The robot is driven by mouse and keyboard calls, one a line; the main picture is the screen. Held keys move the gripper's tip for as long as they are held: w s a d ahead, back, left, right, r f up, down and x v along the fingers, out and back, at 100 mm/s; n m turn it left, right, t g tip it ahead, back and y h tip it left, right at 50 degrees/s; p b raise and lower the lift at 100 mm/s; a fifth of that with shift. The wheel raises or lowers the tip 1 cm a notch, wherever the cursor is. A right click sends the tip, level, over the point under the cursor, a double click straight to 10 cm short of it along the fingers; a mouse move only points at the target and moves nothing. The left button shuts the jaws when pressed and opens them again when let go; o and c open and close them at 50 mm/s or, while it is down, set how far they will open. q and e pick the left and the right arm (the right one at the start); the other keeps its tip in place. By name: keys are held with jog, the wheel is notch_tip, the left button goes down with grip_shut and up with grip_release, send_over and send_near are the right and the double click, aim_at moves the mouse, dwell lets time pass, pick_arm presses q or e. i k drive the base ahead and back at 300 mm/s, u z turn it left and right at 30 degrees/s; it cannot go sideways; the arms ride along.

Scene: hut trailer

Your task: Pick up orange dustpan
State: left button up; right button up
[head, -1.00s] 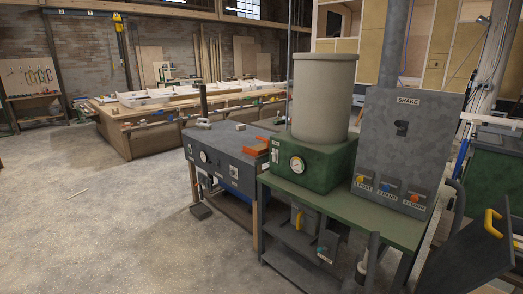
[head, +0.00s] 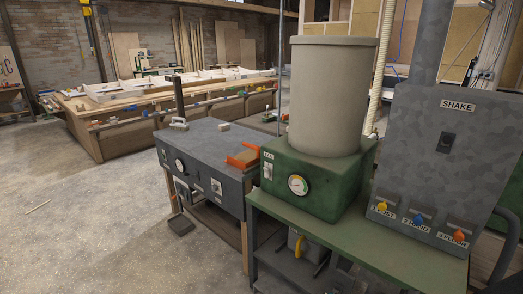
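The orange dustpan (head: 241,159) lies on top of the grey machine box (head: 198,148), near its right edge. It is close to the left side of the green gauge unit (head: 318,183). It is small in the head view, and its far end is hard to make out. Neither of my grippers shows in the head view.
A green bench (head: 345,235) in front carries the green unit, a tall beige cylinder (head: 327,95) and a grey SHAKE panel (head: 434,165). A pedal (head: 180,225) stands on the floor below the grey box. Open concrete floor (head: 90,220) lies to the left.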

aim_at(244, 161)
jog(key=z, duration=0.45)
jog(key=i, duration=1.15)
jog(key=z, duration=0.5)
